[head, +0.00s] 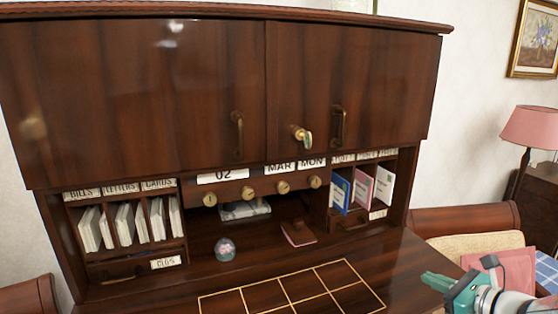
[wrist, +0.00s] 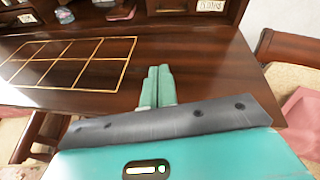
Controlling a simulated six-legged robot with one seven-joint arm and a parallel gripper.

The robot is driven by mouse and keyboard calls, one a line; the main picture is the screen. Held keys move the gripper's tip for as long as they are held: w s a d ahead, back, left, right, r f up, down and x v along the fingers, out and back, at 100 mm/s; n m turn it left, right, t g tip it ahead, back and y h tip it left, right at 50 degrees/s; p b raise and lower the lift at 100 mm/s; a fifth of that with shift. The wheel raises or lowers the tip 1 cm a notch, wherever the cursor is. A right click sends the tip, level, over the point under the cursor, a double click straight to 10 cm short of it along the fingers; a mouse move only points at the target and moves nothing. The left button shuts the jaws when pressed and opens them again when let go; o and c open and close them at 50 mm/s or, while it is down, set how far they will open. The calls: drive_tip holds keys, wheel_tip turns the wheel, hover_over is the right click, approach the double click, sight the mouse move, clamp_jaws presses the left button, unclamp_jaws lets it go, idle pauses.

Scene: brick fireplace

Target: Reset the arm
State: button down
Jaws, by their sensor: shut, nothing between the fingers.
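My gripper (head: 436,283) is at the lower right of the head view, over the right front part of the desk. In the wrist view its two green fingers (wrist: 158,86) lie side by side, shut with nothing between them. They point toward the desk's back. The wooden desk (head: 350,65) has a closed two-door cabinet on top and a writing surface below. A gold-lined grid (head: 290,290) is inlaid in the surface, left of my gripper; it also shows in the wrist view (wrist: 70,64).
Labelled slots with white envelopes (head: 130,222) are at the left, and coloured cards (head: 362,188) at the right. A glass paperweight (head: 225,250) and a pink notepad (head: 298,234) sit at the back. A chair (head: 465,222) and a pink lamp (head: 532,128) stand right of the desk.

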drive_tip(key=s+a+n+g, duration=0.1)
drive_tip(key=a+n, duration=0.1)
drive_tip(key=a, duration=0.1)
drive_tip(key=s+a+n+g, duration=0.1)
drive_tip(key=a+n+g, duration=0.1)
drive_tip(key=a+n, duration=0.1)
drive_tip(key=s+a+n+g+y, duration=0.1)
drive_tip(key=a+n, duration=0.2)
drive_tip(key=a, duration=0.2)
drive_tip(key=shift+s+a+r+g, duration=0.2)
drive_tip(key=shift+s+g, duration=0.05)
drive_tip(key=shift+g, duration=0.05)
drive_tip(key=s+a+r+n+g+h, duration=0.1)
drive_tip(key=s+a+n+h, duration=0.2)
drive_tip(key=s+n, duration=0.4)
drive_tip(key=s+a+n+g+h, duration=0.1)
drive_tip(key=s+a+n+h, duration=0.3)
drive_tip(key=n, duration=0.9)
drive_tip(key=s+a, duration=0.1)
drive_tip(key=s, duration=0.2)
drive_tip(key=shift+s+r+n+g+h, duration=0.3)
drive_tip(key=shift+s+r+n+g, duration=0.05)
drive_tip(key=shift+s+n+g, duration=0.05)
